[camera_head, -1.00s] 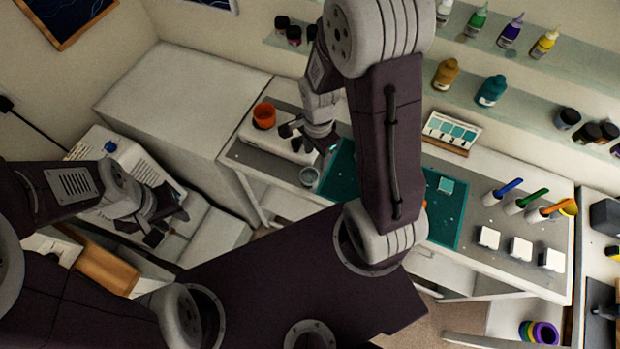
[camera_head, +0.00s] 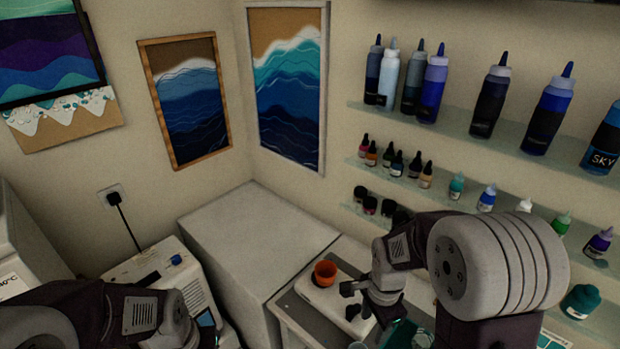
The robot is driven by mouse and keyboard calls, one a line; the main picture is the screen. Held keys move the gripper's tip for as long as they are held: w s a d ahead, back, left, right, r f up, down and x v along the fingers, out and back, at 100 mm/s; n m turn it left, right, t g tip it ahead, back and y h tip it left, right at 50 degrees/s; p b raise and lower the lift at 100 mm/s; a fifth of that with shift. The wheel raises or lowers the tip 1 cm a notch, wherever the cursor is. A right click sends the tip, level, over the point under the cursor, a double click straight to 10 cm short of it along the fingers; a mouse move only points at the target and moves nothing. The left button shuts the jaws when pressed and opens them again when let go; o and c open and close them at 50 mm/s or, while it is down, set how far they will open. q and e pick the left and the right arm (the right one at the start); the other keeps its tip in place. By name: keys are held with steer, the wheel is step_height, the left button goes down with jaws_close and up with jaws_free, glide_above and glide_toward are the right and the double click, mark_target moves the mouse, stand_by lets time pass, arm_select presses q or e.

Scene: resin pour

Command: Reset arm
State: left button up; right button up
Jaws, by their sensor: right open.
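My right arm comes in at the lower right, and its gripper (camera_head: 370,308) points down over the worktable, its dark fingers apart and nothing seen between them. It is just right of and below the orange cup (camera_head: 325,273) in the picture, in front of the white device (camera_head: 322,294) the cup stands on. My left arm lies along the lower left edge. Its wrist shows, but its fingers are cut off by the bottom edge.
A white cabinet (camera_head: 250,236) stands in the corner behind the worktable (camera_head: 293,315). A white machine (camera_head: 150,268) with a blue knob is at the left. Wall shelves (camera_head: 455,125) hold bottles at the right. Wave pictures (camera_head: 288,85) hang on the walls.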

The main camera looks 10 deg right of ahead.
steer(key=s+a+f+n+b, duration=0.1)
steer(key=s+f+n+b, duration=0.1)
steer(key=n, duration=0.5)
steer(key=s+a+f+n+t+b, duration=0.1)
steer(key=f+n+b, duration=0.3)
steer(key=n, duration=0.4)
steer(key=shift+s+a+f, duration=0.2)
steer(key=shift+s+a, duration=0.05)
steer(key=shift+s, duration=0.3)
steer(key=shift+s, duration=0.1)
